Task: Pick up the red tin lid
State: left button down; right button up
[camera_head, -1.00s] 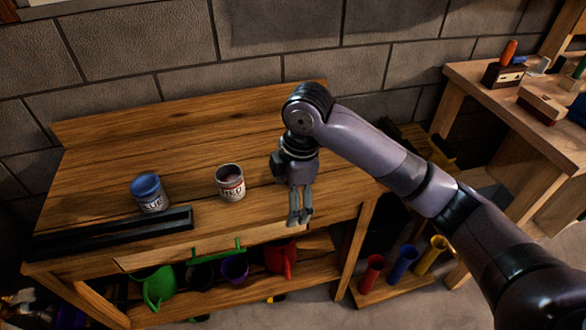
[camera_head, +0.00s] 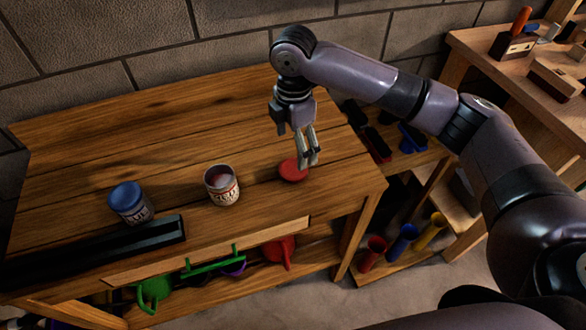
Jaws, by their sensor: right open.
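The red tin lid (camera_head: 292,170) lies flat on the wooden workbench (camera_head: 130,130), near its right end. My right gripper (camera_head: 308,163) points down with its fingers open, over the right part of the lid. The fingertips hide part of the lid, and I cannot tell whether they touch it. The open tin labelled red (camera_head: 222,186) stands upright to the left of the lid. My left gripper is not in view.
A tin with a blue lid (camera_head: 130,202) stands further left, behind a long black tray (camera_head: 100,250). Watering cans, one of them green (camera_head: 153,292), sit on the lower shelf. A second bench (camera_head: 500,70) is at the right. The bench's back area is clear.

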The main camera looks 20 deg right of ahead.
aim_at(296, 163)
notch_tip(296, 163, down, 2)
jog(key=shift+f, duration=0.15)
jog(key=shift+s+f, duration=0.1)
jog(key=shift+f, duration=0.3)
jog(key=f, duration=0.3)
jog(key=shift+s+d+f, duration=0.2)
jog(key=shift+f, duration=0.5)
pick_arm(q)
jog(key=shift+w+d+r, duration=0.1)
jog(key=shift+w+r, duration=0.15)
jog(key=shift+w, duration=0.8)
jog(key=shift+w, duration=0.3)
pick_arm(e)
jog(key=c, duration=0.9)
jog(key=shift+r, duration=0.1)
